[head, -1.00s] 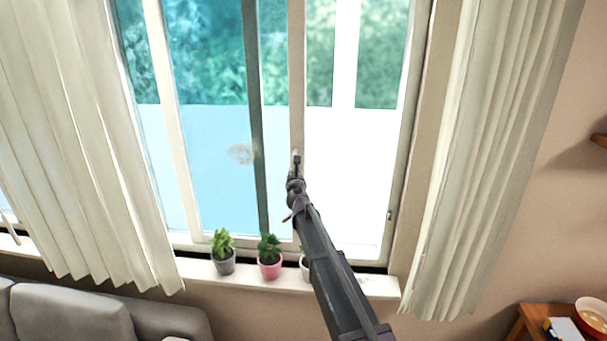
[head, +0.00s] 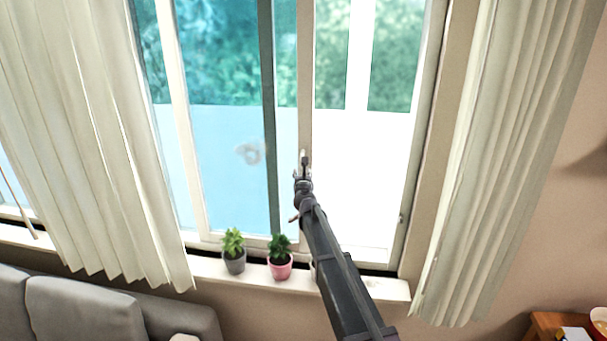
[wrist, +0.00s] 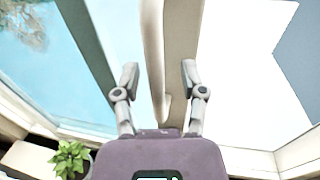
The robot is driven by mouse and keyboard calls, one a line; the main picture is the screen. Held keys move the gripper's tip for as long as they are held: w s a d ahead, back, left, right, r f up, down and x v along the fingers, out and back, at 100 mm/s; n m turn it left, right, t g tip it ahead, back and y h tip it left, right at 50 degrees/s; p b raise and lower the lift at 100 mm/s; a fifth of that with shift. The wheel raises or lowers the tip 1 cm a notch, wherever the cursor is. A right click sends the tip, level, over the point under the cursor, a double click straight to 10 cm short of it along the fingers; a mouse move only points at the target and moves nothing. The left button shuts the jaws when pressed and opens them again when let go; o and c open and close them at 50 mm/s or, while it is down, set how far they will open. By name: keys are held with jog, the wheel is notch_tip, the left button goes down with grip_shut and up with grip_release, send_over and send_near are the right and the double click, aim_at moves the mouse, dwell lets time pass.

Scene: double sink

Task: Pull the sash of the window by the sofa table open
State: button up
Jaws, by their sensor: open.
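The window's cream upright stile (head: 306,90) runs down the middle of the frame, with blue-tinted glass (head: 225,160) to its left. A pale vertical bar, seemingly its handle, shows in the wrist view (wrist: 153,50) beside the beige stile (wrist: 184,35). My gripper (head: 303,163) reaches up to the stile at mid height. In the wrist view my gripper (wrist: 160,82) is open, one finger on each side of the pale bar. The right finger overlaps the stile. I cannot tell whether either finger touches. My arm hides the stile's lower end.
Curtains hang at left (head: 90,150) and right (head: 485,160). A grey sofa (head: 85,308) is at lower left, a wooden table (head: 545,325) at lower right.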

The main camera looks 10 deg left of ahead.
jog(key=v, duration=1.2)
dwell(0.5)
jog(key=s+d+f+n+g+y+b, duration=0.1)
jog(key=s+d+f+n+g+b, duration=0.3)
jog(key=f+n, duration=0.4)
jog(key=s+d+f+n+g+y+b, duration=0.1)
jog(key=s+d+f+n+g+b, duration=0.1)
jog(key=s+d+f+n+b, duration=0.45)
jog(key=s+d+f+n+g+y+b, duration=0.2)
jog(key=s+d+f+n+g+b, duration=0.15)
jog(key=f+n, duration=0.65)
jog(key=s+d+f+n+g+h+b, duration=0.8)
jog(key=s+d+f, duration=0.9)
jog(key=d, duration=0.4)
jog(key=shift+s+f+n+b, duration=0.35)
jog(key=shift+s+b, duration=0.3)
jog(key=shift+b, duration=0.1)
